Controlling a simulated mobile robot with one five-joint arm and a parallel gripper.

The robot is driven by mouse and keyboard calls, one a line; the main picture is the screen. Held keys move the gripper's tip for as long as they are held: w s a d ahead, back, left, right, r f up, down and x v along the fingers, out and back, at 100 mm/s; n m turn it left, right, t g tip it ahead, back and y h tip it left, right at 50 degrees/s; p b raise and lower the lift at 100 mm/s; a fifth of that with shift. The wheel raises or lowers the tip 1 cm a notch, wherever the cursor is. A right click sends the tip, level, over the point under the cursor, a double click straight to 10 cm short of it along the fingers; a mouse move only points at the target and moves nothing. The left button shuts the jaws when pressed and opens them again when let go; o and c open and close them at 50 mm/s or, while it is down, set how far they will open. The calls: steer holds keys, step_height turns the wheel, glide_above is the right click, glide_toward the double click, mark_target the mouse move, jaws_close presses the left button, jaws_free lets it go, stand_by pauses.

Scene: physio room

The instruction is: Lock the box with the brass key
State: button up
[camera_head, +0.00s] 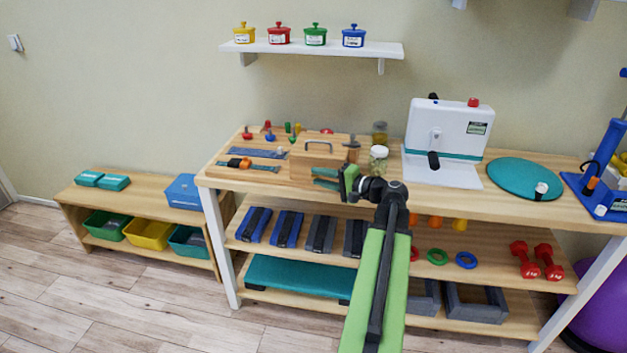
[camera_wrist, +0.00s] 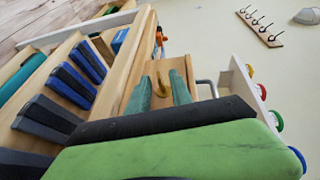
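The wooden box (camera_head: 305,158) with a grey handle on top stands on the bench's wooden top. It also shows in the wrist view (camera_wrist: 181,66), beyond my fingertips. My gripper (camera_head: 318,177) is at the box's right front, its two teal fingers apart with a gap between them. In the wrist view the brass key (camera_wrist: 163,86) shows as a curved gold piece between the open fingers (camera_wrist: 161,78). I cannot tell whether it touches them or sits in the box's lock. The key is too small to make out in the head view.
Two jars (camera_head: 379,158) stand right of the box, near a white machine (camera_head: 446,130). A board with pegs and tools (camera_head: 262,152) lies left of it. A wall shelf (camera_head: 310,47) with several coloured pots hangs above. Weights and rings fill the lower shelves.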

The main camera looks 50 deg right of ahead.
steer(key=shift+x, duration=0.95)
jaws_close()
